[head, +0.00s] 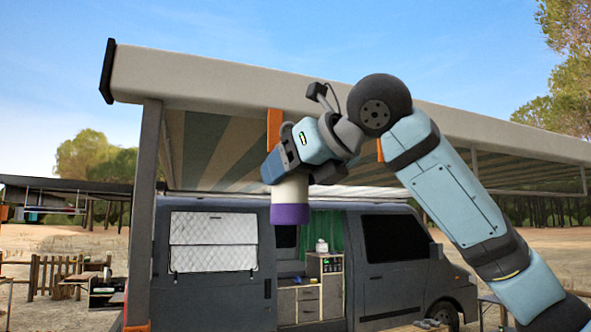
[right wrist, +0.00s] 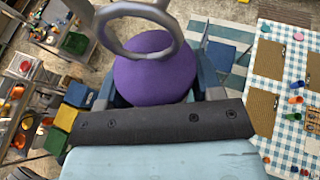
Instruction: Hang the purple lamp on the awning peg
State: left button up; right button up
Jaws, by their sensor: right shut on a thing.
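The purple lamp (head: 290,213) shows below my right gripper in the head view, with a white body and a purple lower end. My right gripper (head: 284,168) is shut on it, raised in front of the awning (head: 215,85). In the right wrist view the lamp's round purple part (right wrist: 155,78) sits between the fingers, with a grey ring (right wrist: 122,12) above it. An orange piece (head: 274,127) hangs at the awning's front beam just above the gripper; another (head: 380,150) is farther right, partly behind my arm. I cannot tell whether the ring touches either piece. My left gripper is out of view.
A grey awning post (head: 146,200) stands left of the lamp. The dark van (head: 215,285) with an open side is behind. The right wrist view shows a blue checked cloth (right wrist: 290,120) with several items at right and cluttered shelves (right wrist: 25,85) at left.

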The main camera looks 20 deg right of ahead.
jog(key=shift+w+f, duration=0.2)
jog(key=shift+w, duration=0.6)
jog(key=shift+w+f, duration=0.15)
jog(key=shift+w, duration=0.65)
jog(key=shift+w+f, duration=0.2)
jog(key=shift+w, duration=0.6)
jog(key=o, duration=1.1)
jog(key=shift+o, duration=0.2)
